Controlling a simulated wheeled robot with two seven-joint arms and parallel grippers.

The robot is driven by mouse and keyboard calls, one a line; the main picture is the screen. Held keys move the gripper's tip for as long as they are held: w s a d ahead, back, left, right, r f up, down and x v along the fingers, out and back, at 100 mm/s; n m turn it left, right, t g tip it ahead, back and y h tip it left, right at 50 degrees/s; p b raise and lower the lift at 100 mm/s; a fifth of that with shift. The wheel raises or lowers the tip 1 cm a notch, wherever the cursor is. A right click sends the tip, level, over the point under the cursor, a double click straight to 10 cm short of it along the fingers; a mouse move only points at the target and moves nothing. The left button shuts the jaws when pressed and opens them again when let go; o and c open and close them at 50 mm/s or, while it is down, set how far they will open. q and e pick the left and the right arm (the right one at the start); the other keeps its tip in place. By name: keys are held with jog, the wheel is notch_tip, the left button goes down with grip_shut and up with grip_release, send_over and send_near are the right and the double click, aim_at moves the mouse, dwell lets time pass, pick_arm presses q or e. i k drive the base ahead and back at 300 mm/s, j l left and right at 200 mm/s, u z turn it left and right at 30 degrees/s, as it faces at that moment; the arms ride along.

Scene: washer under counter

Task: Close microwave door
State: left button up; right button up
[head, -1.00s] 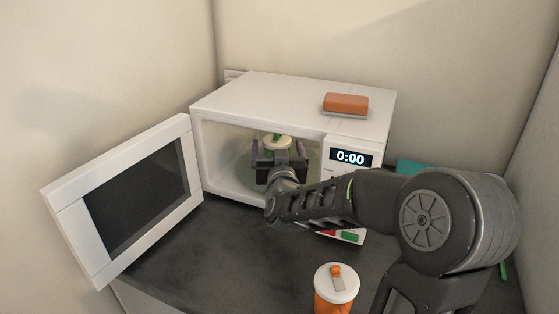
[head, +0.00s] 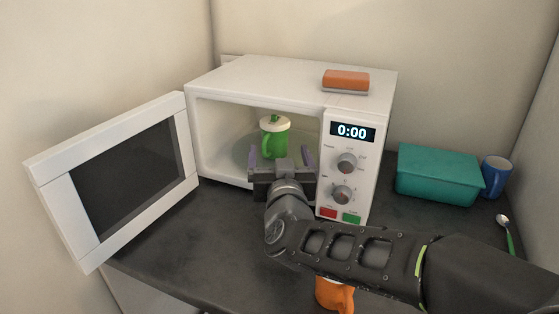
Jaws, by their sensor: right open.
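The white microwave (head: 290,80) stands on the dark counter with its door (head: 106,207) swung wide open to the left. The door has a dark window framed in white. A green cup with a white lid (head: 275,138) stands upright on the plate inside the microwave. My right gripper (head: 282,160) is open at the mouth of the microwave, in front of the cup, its two fingers apart and holding nothing. My forearm comes in from the right, well away from the door. My left gripper is not in view.
An orange sponge-like block (head: 346,81) lies on top of the microwave. A teal box (head: 438,174), a blue mug (head: 496,176) and a green-handled spoon (head: 507,234) are on the counter at right. An orange cup (head: 335,295) stands partly hidden below my arm. Walls close off the back and sides.

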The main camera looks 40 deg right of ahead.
aim_at(100, 187)
jog(key=k+j, duration=1.2)
jog(key=j, duration=0.1)
